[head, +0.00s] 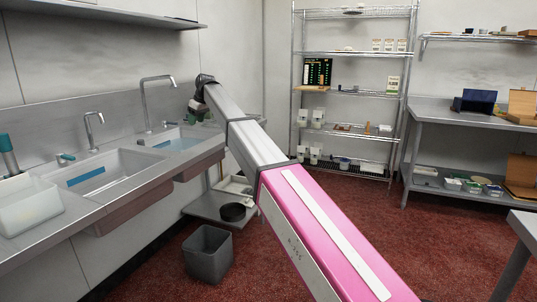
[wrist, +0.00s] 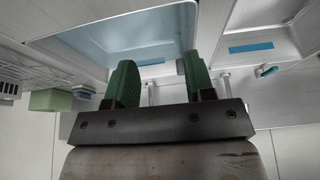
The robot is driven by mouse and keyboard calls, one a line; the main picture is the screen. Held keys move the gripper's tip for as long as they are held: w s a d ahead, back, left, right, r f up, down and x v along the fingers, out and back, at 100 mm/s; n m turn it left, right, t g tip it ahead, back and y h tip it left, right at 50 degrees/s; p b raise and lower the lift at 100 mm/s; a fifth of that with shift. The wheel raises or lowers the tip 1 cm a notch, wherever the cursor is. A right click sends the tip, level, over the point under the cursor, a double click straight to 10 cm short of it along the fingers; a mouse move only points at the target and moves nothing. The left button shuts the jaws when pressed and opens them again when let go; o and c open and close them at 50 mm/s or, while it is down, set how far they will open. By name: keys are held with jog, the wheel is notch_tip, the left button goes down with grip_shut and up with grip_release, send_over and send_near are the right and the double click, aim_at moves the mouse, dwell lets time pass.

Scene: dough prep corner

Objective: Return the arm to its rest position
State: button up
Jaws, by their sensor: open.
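My arm (head: 240,125) reaches out from the lower right of the head view toward the far sink. My gripper (head: 198,112) is at its far end, small and partly hidden by the wrist. In the wrist view my gripper (wrist: 158,82) shows two green fingers standing apart with nothing between them. It is open and empty. Behind the fingers in that view is a sink basin (wrist: 110,45) with a blue strip in it.
The steel counter (head: 110,165) holds two sinks with taps. A white tub (head: 28,208) sits at its near end. A grey bin (head: 208,253) stands on the red floor below. A wire rack (head: 350,90) and a steel table (head: 440,112) stand at the back. The floor between is clear.

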jog(key=s+d+f+m+h, duration=0.1)
jog(key=s+d+f+m, duration=0.35)
jog(key=d+f, duration=1.05)
jog(key=s+d+f+m+h, duration=0.15)
jog(key=s+d+f, duration=0.55)
jog(key=d+f, duration=0.75)
jog(key=s+d+f+m+g, duration=0.1)
jog(key=s+d+f+m, duration=0.2)
jog(key=s+d+f, duration=0.6)
jog(key=s+d+f+m+h, duration=0.1)
jog(key=s+d+f+m, duration=0.3)
jog(key=s+d+f, duration=0.5)
jog(key=s+d, duration=0.4)
jog(key=s, duration=0.4)
jog(key=shift+f+g, duration=0.15)
jog(key=shift+g, duration=0.25)
jog(key=shift+d+h, duration=0.1)
jog(key=shift+h, duration=0.15)
